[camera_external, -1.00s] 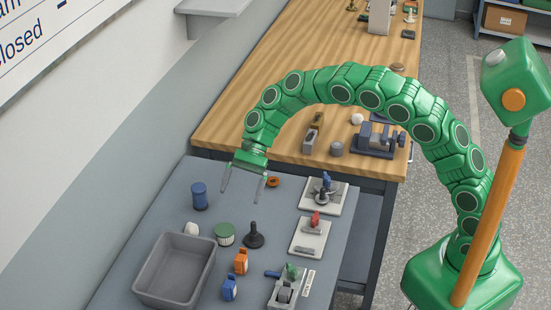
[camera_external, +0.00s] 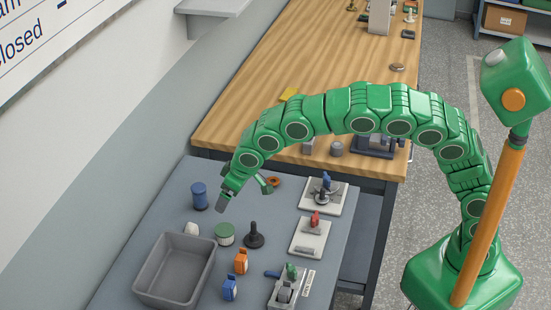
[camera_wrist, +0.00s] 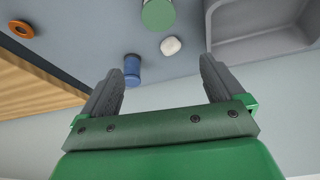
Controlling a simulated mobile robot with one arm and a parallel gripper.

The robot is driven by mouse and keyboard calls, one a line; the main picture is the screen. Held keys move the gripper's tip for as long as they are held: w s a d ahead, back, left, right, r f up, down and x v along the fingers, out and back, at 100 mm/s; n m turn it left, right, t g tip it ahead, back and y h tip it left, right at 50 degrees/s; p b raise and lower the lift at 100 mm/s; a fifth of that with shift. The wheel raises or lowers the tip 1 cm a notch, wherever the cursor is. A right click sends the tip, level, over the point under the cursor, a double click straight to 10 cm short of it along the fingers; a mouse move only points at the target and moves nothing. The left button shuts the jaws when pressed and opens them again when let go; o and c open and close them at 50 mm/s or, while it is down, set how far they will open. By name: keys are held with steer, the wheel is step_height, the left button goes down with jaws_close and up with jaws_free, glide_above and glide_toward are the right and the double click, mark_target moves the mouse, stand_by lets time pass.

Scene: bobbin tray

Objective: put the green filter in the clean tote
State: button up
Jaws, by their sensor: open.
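The green filter (camera_external: 224,239), a short round piece with a green top and pale side, stands on the grey table just behind the tote. It also shows at the top of the wrist view (camera_wrist: 158,14). The tote (camera_external: 151,288) is a grey open box, and no contents show in it; its corner is at the upper right of the wrist view (camera_wrist: 262,48). My gripper (camera_external: 244,192) is above the table, behind the filter and apart from it. In the wrist view its two fingers (camera_wrist: 160,85) are spread with nothing between them.
A blue cylinder (camera_external: 200,196), a white lump (camera_external: 192,229) and a black knobbed piece (camera_external: 253,236) stand close around the filter. Orange (camera_external: 241,262) and blue (camera_external: 229,288) pieces stand right of the tote. Fixtures on plates (camera_external: 310,238) line the right side. The wall is at left.

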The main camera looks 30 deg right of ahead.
glide_above(225, 229)
steer(key=s+d, duration=0.2)
step_height(225, 229, down, 9)
steer(key=shift+a+f, duration=0.1)
steer(key=shift+a, duration=0.05)
steer(key=shift+x, duration=3.75)
steer(key=shift+s+a, duration=0.1)
steer(key=shift+c, duration=0.3)
steer(key=c, duration=1.1)
steer(key=shift+c, duration=0.2)
